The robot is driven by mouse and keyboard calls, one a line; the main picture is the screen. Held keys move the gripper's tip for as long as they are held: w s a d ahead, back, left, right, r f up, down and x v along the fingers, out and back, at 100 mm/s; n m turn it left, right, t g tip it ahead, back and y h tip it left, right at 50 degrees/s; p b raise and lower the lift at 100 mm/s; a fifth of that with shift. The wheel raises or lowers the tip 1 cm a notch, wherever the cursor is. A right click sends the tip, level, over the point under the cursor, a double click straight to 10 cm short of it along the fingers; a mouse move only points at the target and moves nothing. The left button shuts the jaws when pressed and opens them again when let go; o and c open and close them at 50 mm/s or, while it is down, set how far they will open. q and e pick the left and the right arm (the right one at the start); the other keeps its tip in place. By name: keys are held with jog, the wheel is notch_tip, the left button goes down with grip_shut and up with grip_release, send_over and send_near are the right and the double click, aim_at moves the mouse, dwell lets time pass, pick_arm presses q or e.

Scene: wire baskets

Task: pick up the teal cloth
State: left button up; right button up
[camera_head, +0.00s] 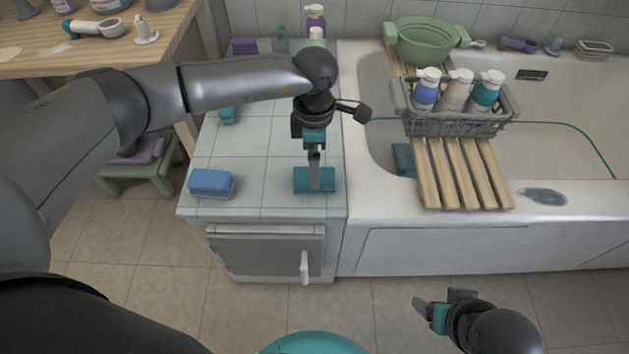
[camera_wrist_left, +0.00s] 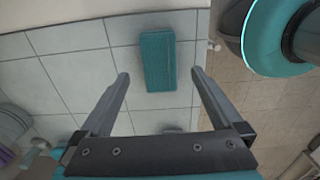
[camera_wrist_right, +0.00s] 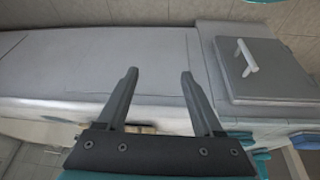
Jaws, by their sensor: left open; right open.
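The teal cloth (camera_head: 301,181) is a folded rectangle lying flat on the tiled counter near its front right edge. It also shows in the left wrist view (camera_wrist_left: 158,62), lying beyond my open fingertips and between their lines. My left gripper (camera_head: 315,170) hangs over the cloth, pointing down, and hides part of it in the head view. In the left wrist view its fingers (camera_wrist_left: 158,76) are wide apart with nothing between them. My right gripper (camera_head: 428,306) is low in front of the tub; its fingers (camera_wrist_right: 160,73) are open and empty.
A blue sponge (camera_head: 211,183) lies left of the cloth on the counter. A wooden rack (camera_head: 463,176) across the tub carries a grey wire basket (camera_head: 455,125) with several pump bottles. A cabinet door with a white handle (camera_head: 304,267) is below. The counter around the cloth is clear.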

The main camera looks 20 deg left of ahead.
aim_at(301, 182)
pick_arm(q)
jog(key=shift+a+f+b, duration=0.1)
jog(key=shift+f+b, duration=0.4)
jog(key=shift+f, duration=0.4)
jog(key=shift+s+f, duration=0.1)
jog(key=shift+f, duration=0.2)
jog(key=shift+a+f+b, duration=0.2)
jog(key=shift+f+b, duration=0.6)
jog(key=shift+f, duration=0.8)
pick_arm(e)
jog(key=shift+w+a+r+n+t+y, duration=0.1)
jog(key=shift+w+a+r+t+y, duration=0.2)
jog(key=shift+w+a+t, duration=0.35)
jog(key=shift+w+a+r+n+t+y, duration=0.1)
jog(key=shift+w+a+r+t+y, duration=0.2)
jog(key=shift+w+a+t, duration=0.4)
jog(key=shift+w+a+r+n+t+y, duration=0.1)
jog(key=shift+w+a+r+t+y, duration=0.1)
jog(key=shift+w+a+t+y, duration=0.45)
jog(key=shift+s+a+h, duration=0.15)
jog(key=shift+h, duration=0.1)
pick_arm(q)
jog(key=c, duration=1.4)
jog(key=shift+r, duration=0.25)
jog(key=shift+c, duration=0.2)
pick_arm(e)
jog(key=shift+s+r, duration=0.1)
